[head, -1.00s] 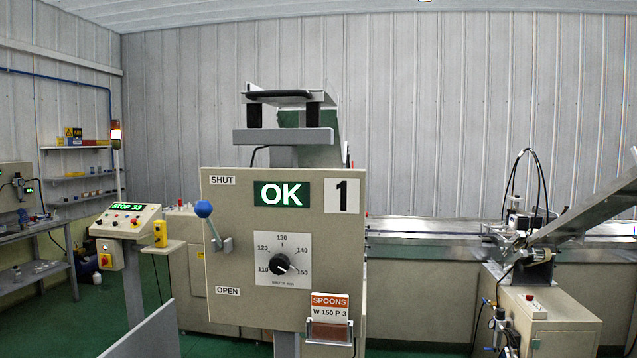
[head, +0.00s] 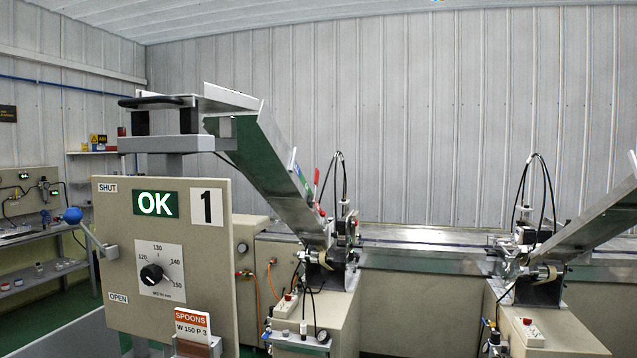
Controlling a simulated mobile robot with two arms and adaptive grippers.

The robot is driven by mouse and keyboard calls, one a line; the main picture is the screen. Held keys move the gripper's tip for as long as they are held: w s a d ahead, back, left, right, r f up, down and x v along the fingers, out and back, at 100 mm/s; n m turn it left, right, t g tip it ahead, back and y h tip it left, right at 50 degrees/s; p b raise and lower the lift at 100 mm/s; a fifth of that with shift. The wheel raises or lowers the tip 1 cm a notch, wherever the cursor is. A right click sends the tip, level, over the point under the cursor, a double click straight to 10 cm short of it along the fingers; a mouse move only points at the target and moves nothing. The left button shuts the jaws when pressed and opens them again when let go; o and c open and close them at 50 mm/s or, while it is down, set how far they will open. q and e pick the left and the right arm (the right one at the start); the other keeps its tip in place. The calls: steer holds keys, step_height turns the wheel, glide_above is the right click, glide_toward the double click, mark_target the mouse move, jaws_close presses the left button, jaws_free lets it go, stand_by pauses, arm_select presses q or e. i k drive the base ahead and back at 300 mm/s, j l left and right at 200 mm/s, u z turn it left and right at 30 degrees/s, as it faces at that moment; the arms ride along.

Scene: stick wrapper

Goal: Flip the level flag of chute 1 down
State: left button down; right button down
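The panel marked 1 (head: 120,210) stands at the left, with a lit green OK display (head: 155,204). Behind it, a metal chute (head: 268,170) slopes down to the right toward the conveyor. A thin red upright piece (head: 316,186) and a green and white piece (head: 301,181) show near the chute's lower end. They are too small to tell which one is the level flag. The blue-knobbed lever (head: 73,215) on the panel's left side points up toward SHUT. Neither of my grippers is in view.
A dial (head: 152,274) and an orange SPOONS card (head: 192,322) are on the panel. A feeder unit (head: 335,265) with hoses sits below the chute. The conveyor (head: 420,258) runs along the wall. A second chute (head: 590,222) is at the right.

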mark_target(317, 174)
steer(key=i+l, duration=0.55)
steer(key=i, duration=0.15)
steer(key=i+l, duration=0.15)
steer(key=i, duration=0.35)
steer(key=i+l+u, duration=0.1)
steer(key=i, duration=0.45)
steer(key=i+l, duration=0.3)
steer(key=i, duration=0.2)
steer(key=i+j, duration=0.75)
steer(key=j+u, duration=0.05)
